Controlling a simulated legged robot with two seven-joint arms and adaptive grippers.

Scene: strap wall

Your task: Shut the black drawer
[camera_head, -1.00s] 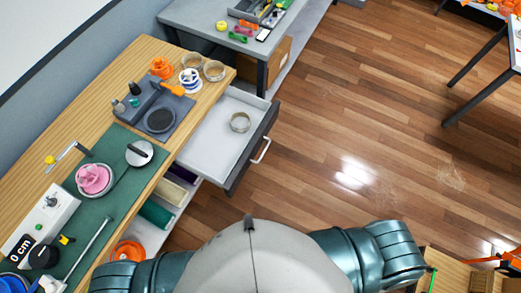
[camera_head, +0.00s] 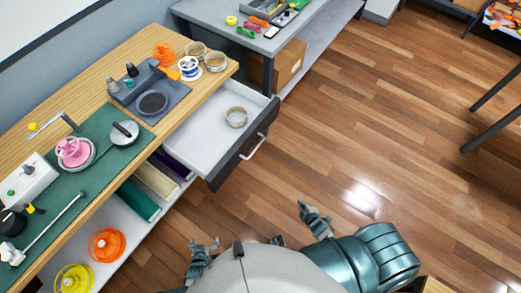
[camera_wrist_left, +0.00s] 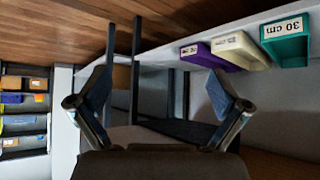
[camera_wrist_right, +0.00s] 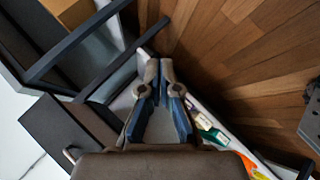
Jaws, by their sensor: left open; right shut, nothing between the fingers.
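The black drawer (camera_head: 245,143) stands pulled out from under the wooden workbench. Its front is black with a pale bar handle (camera_head: 253,147), and its inside is light grey. My right gripper (camera_head: 308,208) is right of and below the drawer front, apart from the handle. Its fingers are together and empty in the right wrist view (camera_wrist_right: 159,66).
The workbench (camera_head: 88,98) holds a green mat, a pink part and other tools. Below it, a shelf (camera_head: 118,222) carries coloured bins and orange and yellow spools. A grey table (camera_head: 208,12) with a cardboard box under it stands beyond the drawer. The wooden floor to the right is clear.

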